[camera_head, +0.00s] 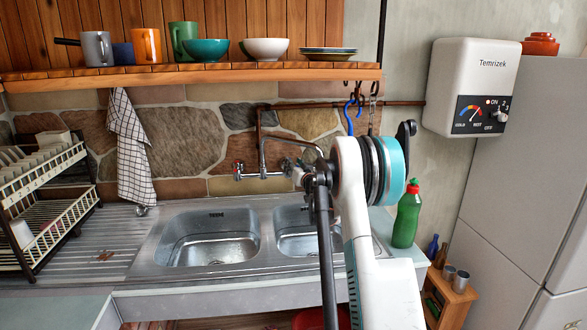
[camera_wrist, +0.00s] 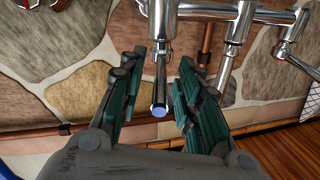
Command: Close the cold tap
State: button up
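The chrome wall mixer tap (camera_head: 265,175) is above the sink, its spout arching over to the right. In the wrist view, which looks upside down, the tap body (camera_wrist: 230,14) runs along the top. The cold tap's lever (camera_wrist: 160,92), chrome with a blue end, lies between the fingers of my gripper (camera_wrist: 157,70). The fingers are open, with a visible gap on each side of the lever. The hot tap (camera_wrist: 282,47), marked red, is farther right. In the head view my arm hides most of the gripper and cold tap.
A wooden shelf (camera_head: 190,80) with mugs and bowls overhangs the tap. Blue hooks (camera_head: 350,115) hang near my arm. A green bottle (camera_head: 406,215) stands right of the double sink (camera_head: 150,262). A checked towel (camera_head: 130,150) and dish rack (camera_head: 50,215) are left.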

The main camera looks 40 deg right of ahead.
jog(key=shift+w, duration=0.3)
grip_shut()
jog(key=shift+w+a+m+g+h, duration=0.25)
jog(key=shift+m+g+h, duration=0.25)
jog(key=shift+m+h, duration=0.35)
jog(key=shift+w+a+m+g+h, duration=0.1)
jog(key=shift+a+m+g+h, duration=0.35)
jog(key=shift+h, duration=0.6)
jog(key=shift+d, duration=0.1)
grip_release()
